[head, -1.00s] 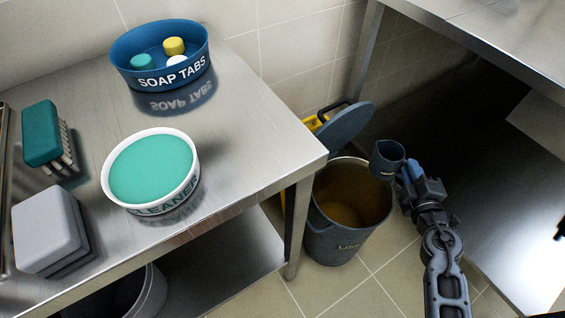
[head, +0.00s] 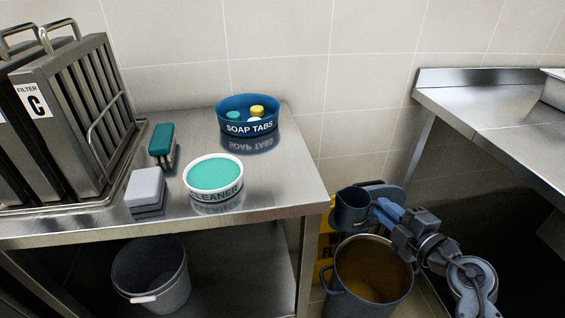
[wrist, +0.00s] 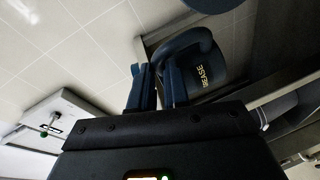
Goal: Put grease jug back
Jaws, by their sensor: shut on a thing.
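The grease jug (head: 351,211) is a small dark blue jug, held above the rim of a dark bin with brown liquid (head: 372,270). My gripper (head: 385,212) is shut on the jug at its right side. In the wrist view the jug (wrist: 208,68) shows the word GREASE, with its handle at my fingers (wrist: 158,85). The jug looks upright in the head view; its contents are hidden.
A steel table (head: 290,190) on the left bears a blue SOAP TABS bowl (head: 250,128), a CLEANER tub (head: 217,190), a brush (head: 162,140), a grey sponge block (head: 145,187) and a filter rack (head: 65,120). A grey bucket (head: 150,272) stands below. Another steel counter (head: 490,105) is at right.

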